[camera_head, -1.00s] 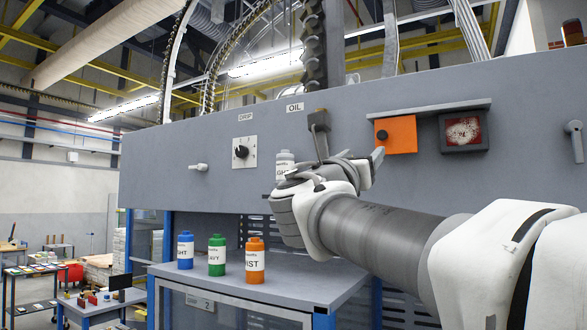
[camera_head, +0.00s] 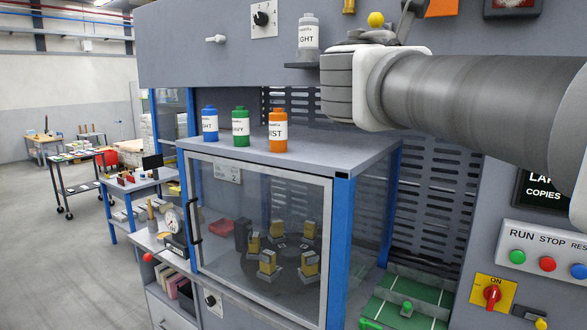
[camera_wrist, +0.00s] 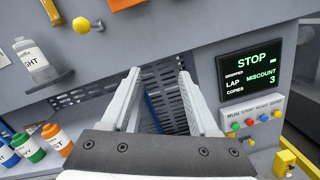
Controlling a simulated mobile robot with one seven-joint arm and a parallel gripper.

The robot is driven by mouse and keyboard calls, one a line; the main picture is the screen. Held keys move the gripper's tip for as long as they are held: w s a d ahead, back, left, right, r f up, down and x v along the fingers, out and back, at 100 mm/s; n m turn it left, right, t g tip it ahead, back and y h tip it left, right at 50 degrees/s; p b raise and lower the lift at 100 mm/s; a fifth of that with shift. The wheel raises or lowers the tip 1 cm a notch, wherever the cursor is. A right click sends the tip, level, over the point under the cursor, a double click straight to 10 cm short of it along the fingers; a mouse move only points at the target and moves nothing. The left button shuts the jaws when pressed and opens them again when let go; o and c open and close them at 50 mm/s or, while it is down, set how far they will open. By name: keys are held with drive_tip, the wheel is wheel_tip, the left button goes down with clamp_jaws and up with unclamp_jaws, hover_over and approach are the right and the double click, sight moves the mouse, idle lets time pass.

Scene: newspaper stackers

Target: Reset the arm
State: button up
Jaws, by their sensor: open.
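My gripper (camera_wrist: 158,73) is open and empty in the wrist view, its two pale fingers apart in front of the grey machine's slotted panel. In the head view my arm reaches in from the right at the top, and the fingers show only in part. A white bottle (camera_head: 308,38) stands on a small shelf left of my wrist; it also shows in the wrist view (camera_wrist: 33,60), apart from the fingers.
Blue (camera_head: 210,124), green (camera_head: 240,126) and orange (camera_head: 278,130) bottles stand on the glass cabinet's top (camera_head: 330,152). A yellow knob (camera_head: 376,19) is near my wrist. A button panel (camera_head: 545,248) and a screen reading STOP (camera_wrist: 250,68) are at right. Open floor lies left.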

drive_tip(key=s+d+f+m+g+y, duration=0.1)
drive_tip(key=s+f+m+g+y, duration=0.2)
drive_tip(key=f, duration=0.4)
drive_tip(key=s+d+f+m+g, duration=0.1)
drive_tip(key=s+f+m, duration=0.35)
drive_tip(key=f, duration=0.25)
drive_tip(key=s+d+f+m+g+y, duration=0.15)
drive_tip(key=f+m, duration=0.25)
drive_tip(key=f, duration=0.4)
drive_tip(key=s+a+f+m+g+y, duration=0.2)
drive_tip(key=s+a+f+m+y, duration=0.1)
drive_tip(key=s+f+m, duration=0.3)
drive_tip(key=s+a+f+m+g+y, duration=0.2)
drive_tip(key=s+a+f+m+y, duration=0.2)
drive_tip(key=f, duration=0.5)
drive_tip(key=shift+s+a+f+m, duration=0.25)
drive_tip(key=shift+s+a+m, duration=0.75)
drive_tip(key=shift+m, duration=0.15)
drive_tip(key=shift+f, duration=0.1)
